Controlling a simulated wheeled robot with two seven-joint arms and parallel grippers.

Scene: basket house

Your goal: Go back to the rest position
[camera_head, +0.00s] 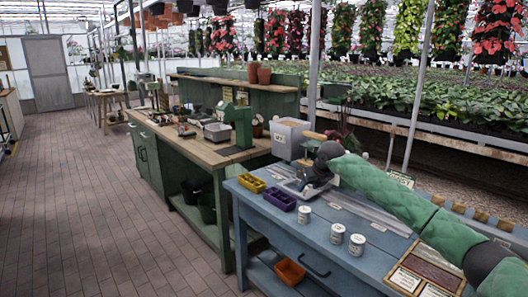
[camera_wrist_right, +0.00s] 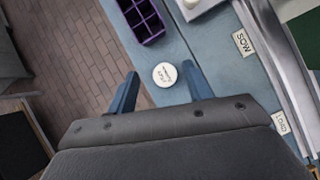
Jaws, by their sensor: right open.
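My right arm, in a green padded sleeve, comes in from the right in the head view. Its dark gripper (camera_head: 312,184) hangs above the blue table (camera_head: 318,262), near the purple tray. In the right wrist view the two blue fingers of this gripper (camera_wrist_right: 159,76) are spread apart with nothing held. A round white lid (camera_wrist_right: 165,74) shows between and below them; how far below I cannot tell. My left gripper is in neither view.
Several small white cans (camera_head: 337,233) stand on the blue table. A yellow tray (camera_head: 251,183) and a purple tray (camera_head: 280,201) sit left of them. A wooden sectioned box (camera_head: 405,280) lies at right. A green bench (camera_head: 187,180) stands behind; brick floor is clear at left.

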